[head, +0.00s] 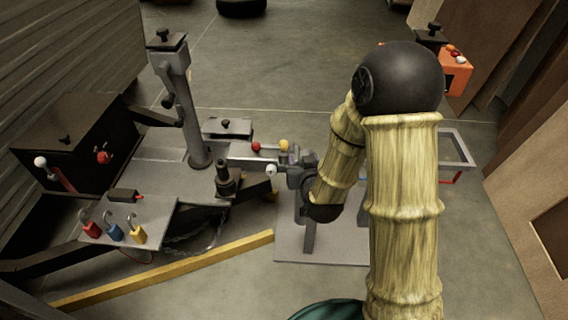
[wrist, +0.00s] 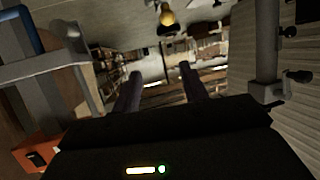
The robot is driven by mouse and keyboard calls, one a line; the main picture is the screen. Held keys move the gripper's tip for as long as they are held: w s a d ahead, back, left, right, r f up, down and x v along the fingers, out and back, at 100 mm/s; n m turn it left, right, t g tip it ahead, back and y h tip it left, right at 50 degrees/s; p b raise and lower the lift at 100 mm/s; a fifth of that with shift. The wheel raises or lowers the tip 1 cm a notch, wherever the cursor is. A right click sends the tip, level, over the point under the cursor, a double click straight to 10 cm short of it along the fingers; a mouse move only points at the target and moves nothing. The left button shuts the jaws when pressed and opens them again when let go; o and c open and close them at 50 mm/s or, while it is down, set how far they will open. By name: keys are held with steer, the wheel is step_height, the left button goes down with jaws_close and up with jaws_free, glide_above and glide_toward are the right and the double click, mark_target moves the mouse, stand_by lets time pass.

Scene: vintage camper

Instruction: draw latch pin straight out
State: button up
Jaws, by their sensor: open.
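Small ball-headed knobs in red (head: 256,146), yellow (head: 283,145) and white (head: 271,170) stand along a narrow grey bar (head: 240,162) in the head view. I cannot tell which of them, if any, is the latch pin. My gripper (head: 290,161) is at the right end of this bar, close to the yellow and white knobs; contact cannot be told. In the wrist view my gripper (wrist: 159,84) has its two dark fingers apart, with nothing seen held between them. A yellow ball (wrist: 167,16) shows beyond the fingers, near the top edge.
A grey hitch frame with an upright post (head: 180,100) fills the left. A black box (head: 65,140) and several coloured padlocks (head: 114,232) are on it. A yellow beam (head: 170,272) lies in front. An orange box (head: 456,75) is at back right. The floor behind is mostly clear.

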step_height(320, 180, down, 13)
steer(key=a+t+b, duration=0.3)
steer(key=t+b, duration=0.1)
steer(key=b, duration=0.8)
steer(key=shift+w+r, duration=0.1)
